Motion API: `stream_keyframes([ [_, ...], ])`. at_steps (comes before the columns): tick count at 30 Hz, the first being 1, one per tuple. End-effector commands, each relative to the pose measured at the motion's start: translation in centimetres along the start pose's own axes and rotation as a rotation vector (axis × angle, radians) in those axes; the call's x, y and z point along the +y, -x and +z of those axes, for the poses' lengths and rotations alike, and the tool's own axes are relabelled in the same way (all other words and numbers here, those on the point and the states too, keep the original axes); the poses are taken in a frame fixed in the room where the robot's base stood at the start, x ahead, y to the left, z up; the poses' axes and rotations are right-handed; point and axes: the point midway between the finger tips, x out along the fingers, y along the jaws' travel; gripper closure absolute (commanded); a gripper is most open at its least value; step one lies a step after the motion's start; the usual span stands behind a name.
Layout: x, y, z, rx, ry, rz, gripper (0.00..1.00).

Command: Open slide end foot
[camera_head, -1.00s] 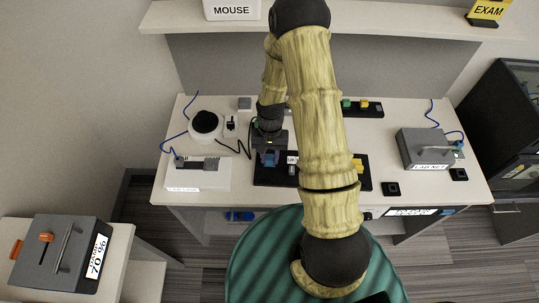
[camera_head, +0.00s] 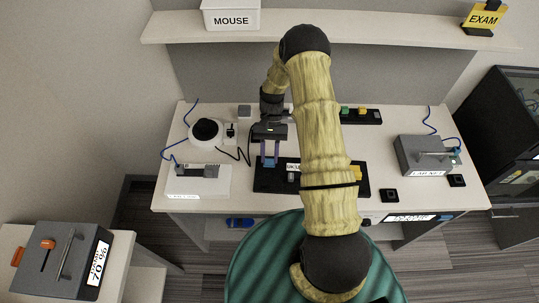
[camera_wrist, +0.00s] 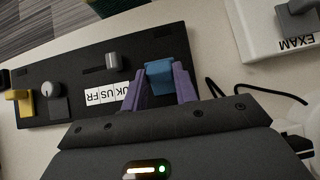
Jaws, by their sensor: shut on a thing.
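A long black board (camera_wrist: 75,62) lies on the white table, with a label reading UK US FR (camera_wrist: 107,96). It also shows in the head view (camera_head: 262,182). A grey slider knob (camera_wrist: 113,62) stands on it beside the label, and a yellow block (camera_wrist: 20,104) sits at its far end. In the wrist view my gripper (camera_wrist: 163,84) has its purple fingers shut on a blue block (camera_wrist: 159,71) at the board's other end. In the head view my gripper (camera_head: 270,162) is over the board's left end. I cannot tell whether the block touches the board.
A white box with a grey lever (camera_head: 197,180), marked EXAM in the wrist view (camera_wrist: 290,30), stands left of the board. A black cable loops beside it. A grey LAB NET box (camera_head: 420,155) is at the right. A rack with coloured blocks (camera_head: 360,115) lies behind.

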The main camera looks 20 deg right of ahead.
Motion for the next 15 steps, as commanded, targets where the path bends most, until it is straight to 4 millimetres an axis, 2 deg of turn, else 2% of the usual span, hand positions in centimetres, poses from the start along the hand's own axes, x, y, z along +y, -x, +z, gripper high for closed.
stream_keyframes([
  [8,-0.02,0.01,0.02,-0.001,-0.001,0.000,0.94],
  [9,-0.02,0.00,0.03,-0.001,-0.001,0.000,0.69],
  [12,-0.02,0.00,0.02,-0.001,-0.001,0.000,0.50],
  [15,-0.01,0.00,0.02,-0.001,-0.001,0.000,0.49],
])
